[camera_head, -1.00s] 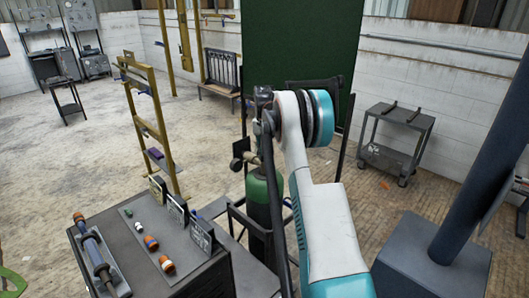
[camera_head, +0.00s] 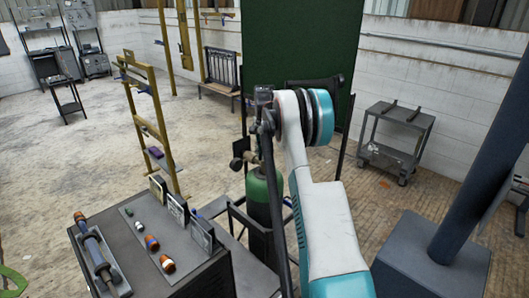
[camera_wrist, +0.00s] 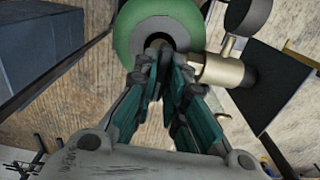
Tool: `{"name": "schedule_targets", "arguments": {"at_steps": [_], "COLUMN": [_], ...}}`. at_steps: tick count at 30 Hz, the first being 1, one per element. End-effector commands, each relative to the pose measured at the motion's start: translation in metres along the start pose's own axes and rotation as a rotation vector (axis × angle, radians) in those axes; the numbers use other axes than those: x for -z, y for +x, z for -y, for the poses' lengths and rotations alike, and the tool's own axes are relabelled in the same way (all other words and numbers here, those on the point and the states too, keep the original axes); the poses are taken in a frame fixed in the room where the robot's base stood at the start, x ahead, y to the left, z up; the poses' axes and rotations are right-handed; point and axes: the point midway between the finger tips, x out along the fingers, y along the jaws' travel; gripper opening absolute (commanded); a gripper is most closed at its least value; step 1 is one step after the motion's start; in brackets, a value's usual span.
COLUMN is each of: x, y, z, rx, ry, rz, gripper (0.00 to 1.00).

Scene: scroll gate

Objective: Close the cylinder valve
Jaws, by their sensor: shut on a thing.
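The green gas cylinder (camera_head: 258,190) stands upright behind my arm in the head view. Its rounded green top (camera_wrist: 126,40) fills the upper middle of the wrist view. A brass valve fitting (camera_wrist: 218,70) sticks out to the right from the cylinder's neck. My gripper (camera_wrist: 164,58) reaches over the neck from above, its teal-lined fingers closed in on the valve's top. The gripped part is mostly hidden between the fingertips and looks dark. In the head view my arm hides the fingers.
A dark round gauge (camera_wrist: 250,14) sits on the fitting, close to the right of my fingers. A dark cabinet (camera_head: 195,265) with tools on top stands at the front left. A grey cart (camera_head: 397,135) stands at the right wall. The floor at the left is open.

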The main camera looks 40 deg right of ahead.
Motion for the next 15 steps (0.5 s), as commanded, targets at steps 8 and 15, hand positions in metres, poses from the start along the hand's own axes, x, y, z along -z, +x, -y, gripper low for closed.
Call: {"name": "schedule_targets", "arguments": {"at_steps": [8, 15], "x": [0.0007, 0.0004], "y": [-0.0014, -0.0009], "z": [0.001, 0.0006], "rx": [0.003, 0.002], "ry": [0.002, 0.001], "rz": [-0.002, -0.001], "gripper": [0.0, 0.31]}}
